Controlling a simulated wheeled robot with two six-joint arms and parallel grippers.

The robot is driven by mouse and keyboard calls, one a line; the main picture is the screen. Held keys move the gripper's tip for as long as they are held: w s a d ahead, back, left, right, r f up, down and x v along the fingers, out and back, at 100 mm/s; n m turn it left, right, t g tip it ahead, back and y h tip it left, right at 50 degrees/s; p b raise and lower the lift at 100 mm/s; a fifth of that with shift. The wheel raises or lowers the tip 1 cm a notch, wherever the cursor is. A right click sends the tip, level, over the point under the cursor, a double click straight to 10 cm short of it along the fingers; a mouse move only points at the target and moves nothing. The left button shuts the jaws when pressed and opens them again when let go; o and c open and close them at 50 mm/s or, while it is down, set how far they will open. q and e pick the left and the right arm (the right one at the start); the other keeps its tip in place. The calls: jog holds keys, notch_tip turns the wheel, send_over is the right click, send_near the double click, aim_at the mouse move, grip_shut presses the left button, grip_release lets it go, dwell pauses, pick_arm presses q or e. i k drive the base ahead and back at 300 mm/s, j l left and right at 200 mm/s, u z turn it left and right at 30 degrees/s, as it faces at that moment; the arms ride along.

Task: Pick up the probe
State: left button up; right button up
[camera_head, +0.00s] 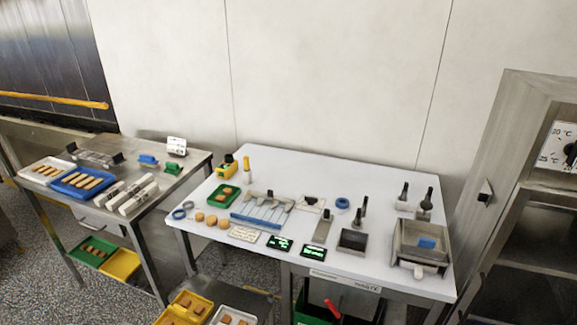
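No gripper of mine shows in the head view. A small upright piece with a yellow top (246,163) stands at the back left of the white table (330,172). It may be the probe, but it is too small to be sure. A yellow and black device (227,168) sits just left of it, close beside it. Both are clear of any gripper.
The table also holds a green tray (211,200), a blue-edged rack (250,221), dark-handled tools (404,192), a dark open box (353,241) and a metal basin (397,249). A steel side table (190,160) stands left; a cabinet (508,120) stands right.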

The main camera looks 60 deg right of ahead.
aim_at(246, 160)
jog(key=z, duration=1.6)
jog(key=u, duration=0.35)
jog(key=i+j+z, duration=0.25)
jog(key=j, duration=1.05)
jog(key=j+z, duration=0.2)
jog(key=j, duration=1.05)
jog(key=i+j+z, duration=0.1)
jog(key=j, duration=0.25)
jog(key=i+j+z, duration=0.1)
jog(key=i+j, duration=0.15)
jog(key=j, duration=0.15)
jog(key=i+j+z, duration=0.1)
jog(key=j, duration=0.3)
jog(key=i+j+z, duration=0.15)
jog(key=j, duration=0.25)
jog(key=i+j, duration=0.3)
jog(key=i+j+z, duration=0.15)
jog(key=i+j, duration=0.15)
jog(key=i, duration=0.25)
